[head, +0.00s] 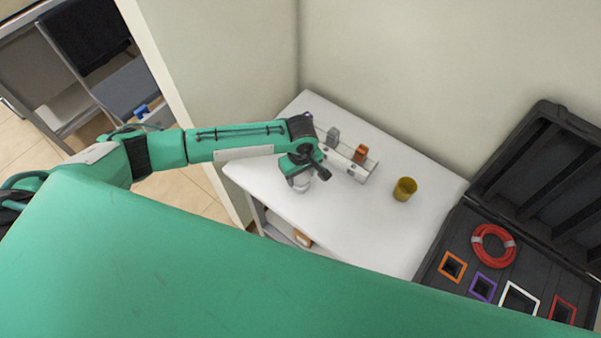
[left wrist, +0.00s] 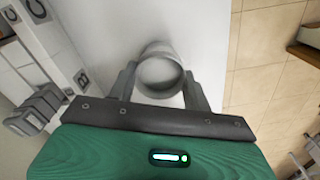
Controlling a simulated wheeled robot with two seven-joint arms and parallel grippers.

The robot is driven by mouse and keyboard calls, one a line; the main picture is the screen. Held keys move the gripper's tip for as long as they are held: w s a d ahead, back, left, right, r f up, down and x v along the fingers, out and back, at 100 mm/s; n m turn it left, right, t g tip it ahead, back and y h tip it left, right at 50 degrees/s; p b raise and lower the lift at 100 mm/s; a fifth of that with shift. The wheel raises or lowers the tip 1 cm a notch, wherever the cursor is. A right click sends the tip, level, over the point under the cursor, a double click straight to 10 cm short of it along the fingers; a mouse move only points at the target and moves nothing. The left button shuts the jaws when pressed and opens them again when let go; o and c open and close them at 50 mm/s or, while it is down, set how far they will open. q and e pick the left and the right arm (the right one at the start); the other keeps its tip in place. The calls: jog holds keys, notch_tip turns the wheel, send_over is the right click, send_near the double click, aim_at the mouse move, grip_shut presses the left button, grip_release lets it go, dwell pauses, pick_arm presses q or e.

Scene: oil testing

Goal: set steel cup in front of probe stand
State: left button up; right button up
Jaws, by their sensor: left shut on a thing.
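The steel cup (left wrist: 160,72) is a round grey cup, seen from above in the left wrist view between the two fingers of my left gripper (left wrist: 161,88). My left gripper is shut on it. In the head view the left gripper (head: 301,180) is over the left part of the white table, with the pale cup (head: 303,187) partly hidden below it. I cannot tell whether the cup touches the table. Just right of the gripper is a low white rack (head: 345,166) with a grey block and an orange block, possibly the probe stand. My right gripper is not in view.
The white table (head: 385,225) has clear room in front of the rack. A yellow cup (head: 404,190) stands right of the rack. An open black case (head: 455,225) with a red coil (head: 493,246) and coloured frames lies at the right. Walls close off the back.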

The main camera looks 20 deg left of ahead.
pick_arm(q)
jog(key=shift+f, duration=0.1)
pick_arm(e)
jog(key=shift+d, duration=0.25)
pick_arm(q)
jog(key=o, duration=1)
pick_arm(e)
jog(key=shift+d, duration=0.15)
pick_arm(q)
notch_tip(320, 180, up, 12)
jog(key=b, duration=0.2)
jog(key=shift+r, duration=0.2)
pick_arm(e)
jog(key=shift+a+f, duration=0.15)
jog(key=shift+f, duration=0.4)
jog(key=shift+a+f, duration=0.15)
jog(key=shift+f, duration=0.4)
pick_arm(q)
jog(key=shift+f, duration=0.1)
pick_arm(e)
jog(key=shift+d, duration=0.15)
